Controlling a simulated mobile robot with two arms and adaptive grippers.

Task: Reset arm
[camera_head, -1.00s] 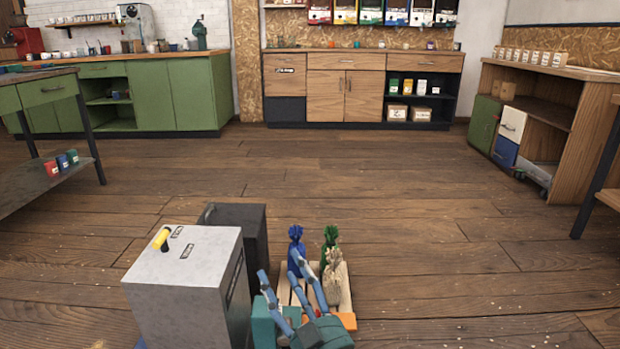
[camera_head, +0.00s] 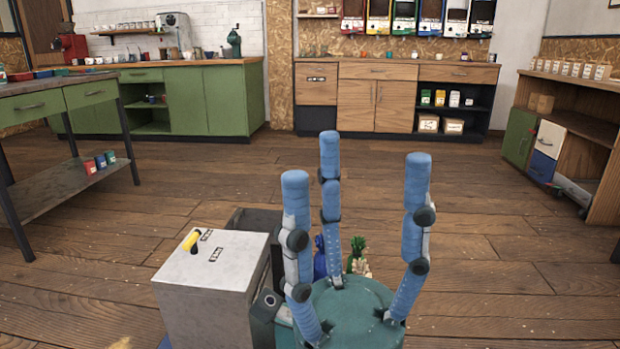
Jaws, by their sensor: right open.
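My right gripper (camera_head: 350,165) is raised in the lower middle of the head view. Its blue three-jointed fingers point up and stand well apart over a round teal palm. It is open, with nothing between the fingers. It stands in front of a blue tied sack (camera_head: 319,262) and a green tied sack (camera_head: 357,252), hiding most of both. A pale tied sack (camera_head: 361,268) shows a little beside the green one. My left gripper is not in view.
A grey metal box (camera_head: 215,290) with a yellow handle stands close at the left of my right gripper. A green-fronted table (camera_head: 70,100) is at left, a wooden counter (camera_head: 375,95) at the back, and shelving (camera_head: 590,130) at right. The wooden floor between is clear.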

